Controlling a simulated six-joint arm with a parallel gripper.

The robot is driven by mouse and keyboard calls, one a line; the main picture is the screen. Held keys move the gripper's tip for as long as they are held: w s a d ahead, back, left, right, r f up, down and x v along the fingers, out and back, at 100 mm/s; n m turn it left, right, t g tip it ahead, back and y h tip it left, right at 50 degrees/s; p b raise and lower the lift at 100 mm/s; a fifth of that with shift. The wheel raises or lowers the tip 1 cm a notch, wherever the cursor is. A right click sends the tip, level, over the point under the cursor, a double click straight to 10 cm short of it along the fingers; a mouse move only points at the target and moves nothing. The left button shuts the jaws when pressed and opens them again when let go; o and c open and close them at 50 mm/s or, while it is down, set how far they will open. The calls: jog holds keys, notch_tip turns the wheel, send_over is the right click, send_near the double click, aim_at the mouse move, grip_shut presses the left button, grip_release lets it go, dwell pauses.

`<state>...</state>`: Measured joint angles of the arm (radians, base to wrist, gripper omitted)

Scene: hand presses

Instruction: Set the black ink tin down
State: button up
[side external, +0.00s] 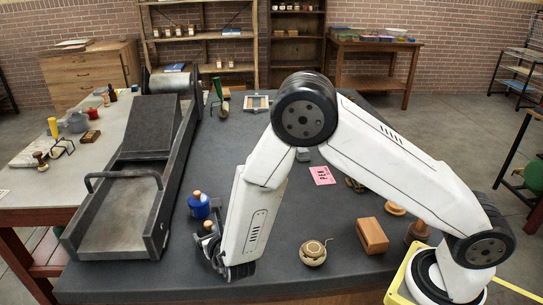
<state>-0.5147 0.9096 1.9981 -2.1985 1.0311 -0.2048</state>
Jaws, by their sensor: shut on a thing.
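The black ink tin (207,237) is a small dark tin with a pale wooden knob on its lid. In the side external view it is just left of my forearm's lower end and looks upright. My gripper (218,262) is low over the dark table near its front edge, shut on the black tin. The arm and fingers hide part of the tin, and I cannot tell whether its base touches the table. A blue tin (199,208) with a similar wooden knob stands just behind it.
A large grey press (122,190) with a bar handle stands to the left. A round cream pot (313,252), a wooden block (372,235) and a pink card (322,175) are to the right. The dark tabletop (215,150) is clear farther back.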

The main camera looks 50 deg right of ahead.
jog(key=o, duration=1.3)
jog(key=shift+f, duration=0.15)
jog(key=shift+o, duration=0.2)
jog(key=shift+s+a+r, duration=0.15)
jog(key=shift+s+r, duration=0.2)
jog(key=v, duration=1.1)
jog(key=shift+s, duration=0.15)
